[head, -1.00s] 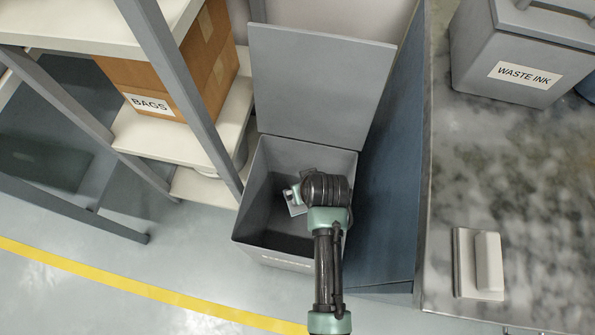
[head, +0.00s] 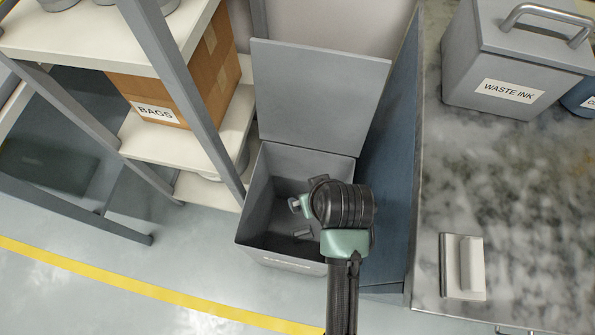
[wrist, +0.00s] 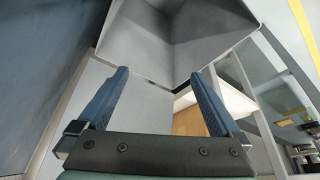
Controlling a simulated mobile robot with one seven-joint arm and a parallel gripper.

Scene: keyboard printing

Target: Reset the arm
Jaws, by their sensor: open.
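My arm reaches in from the bottom of the head view, with its dark wrist joint over the right side of an open grey bin (head: 250,232). My gripper (wrist: 158,78) shows in the wrist view with two blue fingers spread wide and nothing between them. In the head view the fingers are mostly hidden behind the wrist. The bin's grey inside (wrist: 165,40) fills the top middle of the wrist view, beyond the fingertips. The bin's lid (head: 318,95) stands raised at its back. A small grey piece shows low inside the bin; I cannot tell what it is.
A shelf rack (head: 165,145) with a cardboard box labelled BAGS (head: 160,95) stands left of the bin. A blue panel (head: 388,180) and a marbled counter (head: 520,180) are on the right. The counter bears a WASTE INK container (head: 510,70) and a pale block (head: 463,266).

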